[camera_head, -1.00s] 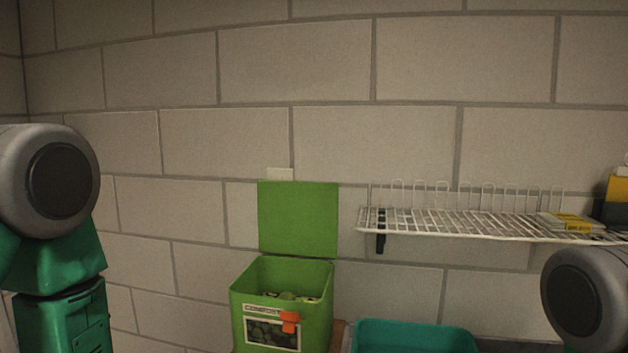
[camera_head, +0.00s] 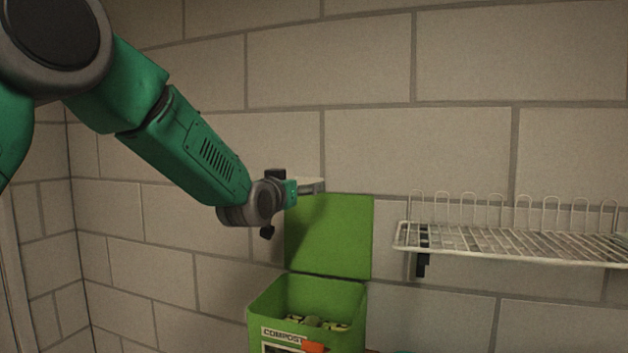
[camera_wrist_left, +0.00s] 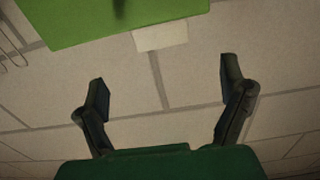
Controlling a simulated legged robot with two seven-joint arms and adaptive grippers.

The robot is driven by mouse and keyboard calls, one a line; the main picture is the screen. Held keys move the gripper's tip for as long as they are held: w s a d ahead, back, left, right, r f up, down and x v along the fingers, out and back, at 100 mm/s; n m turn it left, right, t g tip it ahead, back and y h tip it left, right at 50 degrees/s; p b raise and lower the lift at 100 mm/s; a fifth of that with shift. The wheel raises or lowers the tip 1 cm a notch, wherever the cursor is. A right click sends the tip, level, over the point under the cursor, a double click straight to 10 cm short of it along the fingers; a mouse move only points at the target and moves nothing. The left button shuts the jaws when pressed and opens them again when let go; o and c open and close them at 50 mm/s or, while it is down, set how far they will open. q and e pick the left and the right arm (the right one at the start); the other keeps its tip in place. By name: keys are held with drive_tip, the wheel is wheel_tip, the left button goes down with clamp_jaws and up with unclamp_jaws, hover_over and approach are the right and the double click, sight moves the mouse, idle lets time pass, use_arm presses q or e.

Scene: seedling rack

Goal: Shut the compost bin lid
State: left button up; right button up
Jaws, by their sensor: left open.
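The compost bin (camera_head: 350,300) is a bright green box with a "COMPOST" label and an orange tab on its front. Its green lid (camera_head: 335,238) stands upright against the wall behind it, so the bin is open and its contents show. My left arm reaches in from the left, and its wrist is beside the upper left of the lid. The lid also shows in the left wrist view (camera_wrist_left: 85,18), at the top left. There my left gripper (camera_wrist_left: 165,85) has its two fingers wide apart with nothing between them. My right gripper is out of view.
A white wire shelf (camera_head: 520,243) is fixed to the block wall at the right of the bin. A pale plate (camera_wrist_left: 160,36) on the wall is near the lid's edge. The wall between lid and shelf is clear.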

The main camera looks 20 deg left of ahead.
sight(309, 182)
use_arm(q)
drive_tip(key=w, duration=0.2)
drive_tip(key=w+p, duration=0.1)
drive_tip(key=w, duration=0.2)
drive_tip(key=w+a+p, duration=0.1)
drive_tip(key=w, duration=0.2)
drive_tip(key=shift+w+a+f, duration=0.1)
drive_tip(key=shift+f, duration=0.05)
drive_tip(key=shift+w, duration=0.6)
drive_tip(key=shift+w+f+p, duration=0.1)
drive_tip(key=shift+w+p, duration=0.2)
drive_tip(key=shift+d, duration=0.2)
drive_tip(key=c, duration=1.7)
drive_tip(key=s+f+t+b, duration=0.3)
drive_tip(key=s+t+b, duration=0.3)
drive_tip(key=s+b, duration=0.7)
drive_tip(key=b, duration=1)
drive_tip(key=shift+s+d+f+t+b, duration=0.2)
drive_tip(key=shift+s+d+t+b, duration=0.1)
drive_tip(key=shift+s+b, duration=0.45)
drive_tip(key=shift+b, duration=0.2)
